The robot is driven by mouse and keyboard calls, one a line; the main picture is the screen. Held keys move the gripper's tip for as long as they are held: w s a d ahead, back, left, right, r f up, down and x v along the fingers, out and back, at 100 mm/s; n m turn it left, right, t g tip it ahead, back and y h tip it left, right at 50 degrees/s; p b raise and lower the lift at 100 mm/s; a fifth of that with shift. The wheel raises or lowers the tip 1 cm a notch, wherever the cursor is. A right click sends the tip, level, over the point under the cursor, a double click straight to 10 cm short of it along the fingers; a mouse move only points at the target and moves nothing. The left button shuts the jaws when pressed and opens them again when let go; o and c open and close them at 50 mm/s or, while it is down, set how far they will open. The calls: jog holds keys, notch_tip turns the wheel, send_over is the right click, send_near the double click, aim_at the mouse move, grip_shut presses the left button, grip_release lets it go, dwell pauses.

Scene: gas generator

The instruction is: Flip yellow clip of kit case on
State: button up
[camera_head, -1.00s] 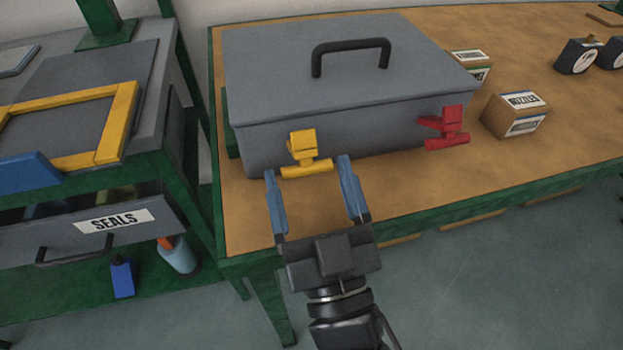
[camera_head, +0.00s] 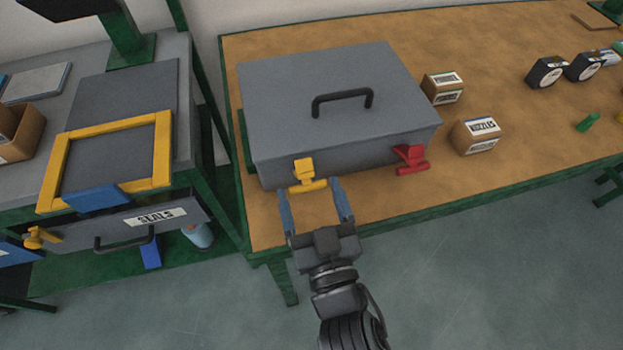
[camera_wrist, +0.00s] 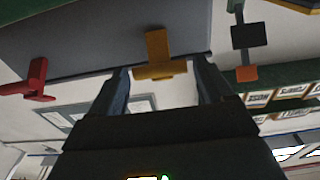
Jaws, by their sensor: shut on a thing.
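The grey kit case (camera_head: 330,90) sits closed on the wooden-topped table, its black handle (camera_head: 342,102) on the lid. The yellow clip (camera_head: 305,173) is on its front face towards the left; its upright tab rises from a crossbar. My gripper (camera_head: 309,188) reaches the clip from the front, with the fingertips at the two ends of the crossbar, shut on it. The wrist view also shows the yellow clip (camera_wrist: 158,55) between my fingertips. A red clip (camera_head: 410,160) is on the front face to the right, clear of my gripper.
At left is a grey bench with a yellow frame (camera_head: 103,160) and a SEALS drawer (camera_head: 150,218). Bare tabletop lies in front of the case.

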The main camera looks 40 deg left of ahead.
aim_at(305, 168)
jog(key=shift+a+r+g+h+p, duration=0.15)
jog(key=shift+r+g+h+p, duration=0.4)
jog(key=shift+p, duration=1.55)
jog(key=shift+w+a+r+g+h+p, duration=0.3)
jog(key=shift+r+g+h+p, duration=0.3)
jog(key=shift+g+h, duration=0.15)
jog(key=shift+w+a+r+g+h+p, duration=0.2)
jog(key=shift+w+r+g+h+p, duration=0.1)
jog(key=shift+r+g+h+p, duration=0.35)
jog(key=shift+w+a+r+g+h, duration=0.15)
jog(key=shift+w+a+g+h, duration=0.05)
jog(key=shift+g+h, duration=0.3)
jog(key=shift+w+a+r+g+h, duration=0.2)
jog(key=shift+g+h, duration=0.15)
jog(key=shift+h, duration=0.2)
jog(key=o, duration=0.9)
jog(key=shift+f, duration=0.1)
jog(key=shift+o, duration=0.2)
jog(key=shift+s, duration=0.1)
